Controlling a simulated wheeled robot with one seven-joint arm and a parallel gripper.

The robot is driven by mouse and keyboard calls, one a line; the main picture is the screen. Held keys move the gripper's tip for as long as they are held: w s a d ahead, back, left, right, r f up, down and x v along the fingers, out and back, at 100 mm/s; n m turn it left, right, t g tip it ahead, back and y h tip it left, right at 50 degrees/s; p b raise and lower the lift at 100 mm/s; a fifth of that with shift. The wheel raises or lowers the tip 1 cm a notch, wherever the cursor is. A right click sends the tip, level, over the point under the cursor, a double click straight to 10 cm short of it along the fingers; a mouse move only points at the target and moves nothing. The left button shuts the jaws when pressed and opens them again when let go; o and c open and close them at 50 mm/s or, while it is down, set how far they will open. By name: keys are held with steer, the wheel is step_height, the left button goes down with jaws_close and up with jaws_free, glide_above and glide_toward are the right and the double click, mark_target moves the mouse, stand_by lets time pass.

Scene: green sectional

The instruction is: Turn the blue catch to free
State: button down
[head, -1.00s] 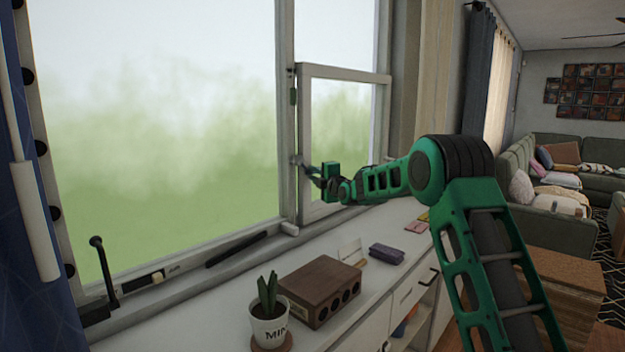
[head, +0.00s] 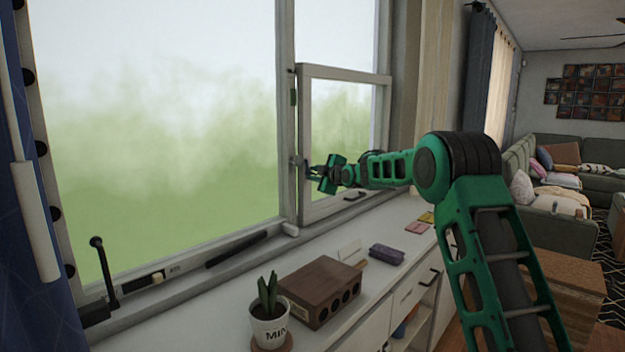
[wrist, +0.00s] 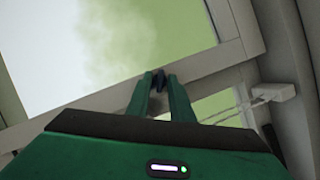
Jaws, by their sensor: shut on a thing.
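The blue catch (wrist: 159,79) shows in the wrist view as a small dark blue piece between my fingertips, in front of the pale window frame. My gripper (wrist: 158,84) is shut on it. In the head view my gripper (head: 308,170) reaches the left side of the small window sash (head: 303,130), beside the upright post. The fingers hide most of the catch there, and its exact angle is too small to read.
A green piece (head: 293,96) sits higher on the post, and a white fitting (head: 290,229) lies low by it. A brown brick (head: 320,291), potted plant (head: 268,318) and purple case (head: 386,254) stand on the white cabinet below.

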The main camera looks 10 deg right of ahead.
steer(key=m+g, duration=0.1)
steer(key=m, duration=0.1)
steer(key=m+g+y, duration=0.1)
steer(key=m, duration=0.1)
steer(key=shift+w+d+f+m+g+y, duration=0.1)
steer(key=shift+d+m+g+y, duration=0.1)
steer(key=shift+m+g+y, duration=0.15)
steer(key=m+g+y, duration=0.1)
steer(key=m, duration=0.3)
steer(key=shift+w+d+g+y, duration=0.1)
steer(key=shift+g+y, duration=0.25)
stand_by(0.4)
steer(key=c, duration=1.6)
jaws_free()
steer(key=shift+r, duration=0.2)
